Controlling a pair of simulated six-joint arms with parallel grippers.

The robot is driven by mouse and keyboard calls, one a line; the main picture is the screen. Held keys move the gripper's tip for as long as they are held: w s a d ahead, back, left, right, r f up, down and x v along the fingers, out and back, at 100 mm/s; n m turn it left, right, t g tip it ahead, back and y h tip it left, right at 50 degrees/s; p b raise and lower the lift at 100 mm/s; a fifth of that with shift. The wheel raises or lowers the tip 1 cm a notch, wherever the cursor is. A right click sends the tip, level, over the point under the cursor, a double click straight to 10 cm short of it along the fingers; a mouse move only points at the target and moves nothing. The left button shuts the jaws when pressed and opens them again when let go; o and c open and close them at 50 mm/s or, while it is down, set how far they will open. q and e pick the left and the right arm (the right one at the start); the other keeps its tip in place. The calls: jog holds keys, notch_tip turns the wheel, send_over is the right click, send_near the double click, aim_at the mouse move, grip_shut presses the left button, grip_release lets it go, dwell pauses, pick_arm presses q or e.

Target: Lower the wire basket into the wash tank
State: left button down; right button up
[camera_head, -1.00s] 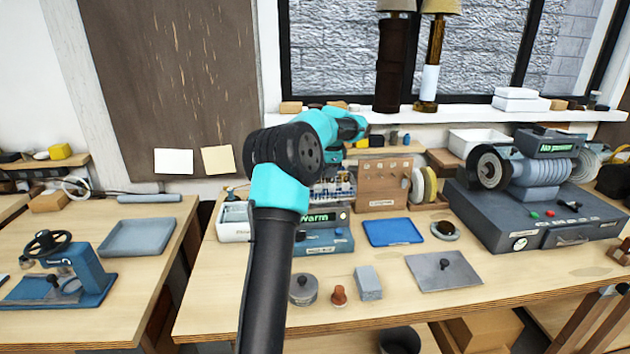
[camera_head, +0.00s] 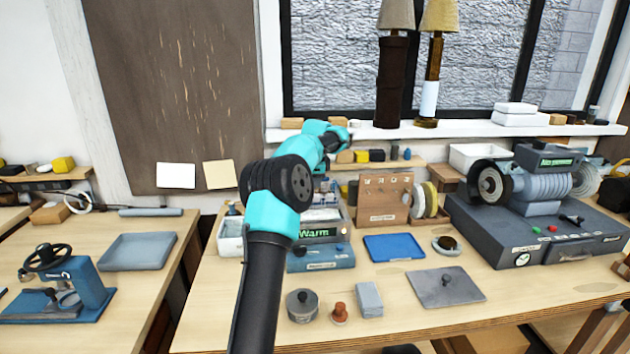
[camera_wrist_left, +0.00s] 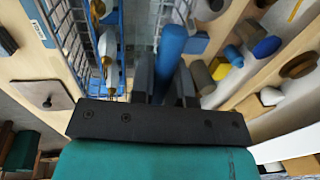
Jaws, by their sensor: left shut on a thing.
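My left gripper (camera_wrist_left: 168,68) is shut on a blue cylindrical handle (camera_wrist_left: 173,42) in the left wrist view. The wire basket (camera_wrist_left: 72,45) shows there as metal mesh beside the handle, with small brass-coloured parts in it. The wash tank (camera_head: 320,257) is the blue-based unit with a green "Warm" display, on the middle bench in the head view. My left arm covers its left side and most of the basket. The blue rim (camera_wrist_left: 38,22) of the tank shows in the wrist view. I cannot tell how deep the basket sits. My right gripper is out of view.
A blue tray (camera_head: 393,247) and a wooden pegboard box (camera_head: 384,198) stand right of the tank. A white bin (camera_head: 230,236) is on its left. A grey plate (camera_head: 445,286) and lidded pot (camera_head: 302,305) lie in front. A polisher (camera_head: 540,195) fills the right.

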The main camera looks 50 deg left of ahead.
pick_arm(q)
jog(key=shift+f, duration=1.2)
jog(key=shift+f, duration=0.1)
jog(key=shift+f, duration=4.65)
jog(key=shift+f, duration=0.15)
jog(key=c, duration=1)
grip_release()
jog(key=r, duration=0.5)
jog(key=s+d+r, duration=0.1)
jog(key=r, duration=0.5)
jog(key=d+r, duration=0.1)
jog(key=r, duration=0.5)
jog(key=shift+s+d+r, duration=0.1)
jog(key=shift+s+d, duration=0.05)
jog(key=shift+s, duration=0.2)
jog(key=f, duration=0.5)
jog(key=w+a+f, duration=0.1)
jog(key=f, duration=0.4)
jog(key=a+f, duration=0.1)
jog(key=f, duration=0.5)
jog(key=shift+w+a, duration=0.1)
jog(key=shift+w, duration=0.15)
